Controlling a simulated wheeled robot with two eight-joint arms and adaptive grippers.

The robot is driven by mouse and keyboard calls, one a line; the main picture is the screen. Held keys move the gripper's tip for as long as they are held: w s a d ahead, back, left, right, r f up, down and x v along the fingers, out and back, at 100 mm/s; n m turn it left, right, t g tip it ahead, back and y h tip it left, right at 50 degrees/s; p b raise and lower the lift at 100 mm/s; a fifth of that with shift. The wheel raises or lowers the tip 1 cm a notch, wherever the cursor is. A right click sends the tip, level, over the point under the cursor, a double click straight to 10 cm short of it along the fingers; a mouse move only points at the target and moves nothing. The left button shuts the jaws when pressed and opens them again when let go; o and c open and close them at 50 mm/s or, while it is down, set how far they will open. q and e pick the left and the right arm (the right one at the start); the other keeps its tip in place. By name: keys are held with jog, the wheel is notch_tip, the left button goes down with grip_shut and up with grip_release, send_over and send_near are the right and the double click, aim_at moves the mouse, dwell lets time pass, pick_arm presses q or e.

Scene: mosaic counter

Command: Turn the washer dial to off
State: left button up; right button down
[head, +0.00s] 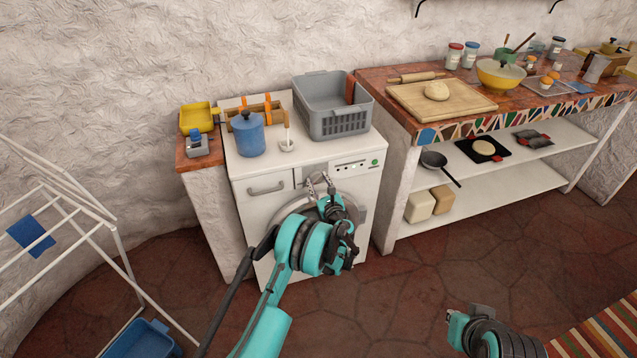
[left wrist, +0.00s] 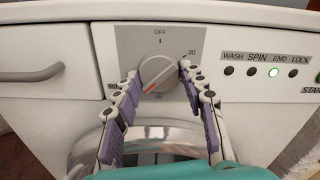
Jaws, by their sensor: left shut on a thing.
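The grey round washer dial (left wrist: 157,71) sits on the grey panel of the white washer (head: 258,207). In the left wrist view OFF is printed above the dial and 30 at its upper right; a label at the left is partly covered. The dial's red mark points to the lower left, away from OFF. My left gripper (head: 320,184) is at the washer's front, with its fingers on either side of the dial, shut on it. In the head view the dial itself is hard to make out.
The END light (left wrist: 273,72) glows. A grey basket (head: 338,122), a blue pot (head: 248,136) and a small white mortar stand on the washer. A drying rack (head: 115,240) stands at left, a counter with shelves (head: 400,195) at right. The floor in front is clear.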

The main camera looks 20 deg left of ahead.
pick_arm(q)
jog(key=n, duration=1.1)
jog(key=shift+d+r+n, duration=0.1)
jog(key=shift+n, duration=0.3)
jog(key=n, duration=0.5)
jog(key=shift+n, duration=0.3)
jog(key=n, duration=0.5)
jog(key=shift+r, duration=0.1)
jog(key=n, duration=0.6)
jog(key=shift+n, duration=0.3)
jog(key=n, duration=1.1)
jog(key=shift+s, duration=0.1)
jog(key=n, duration=0.5)
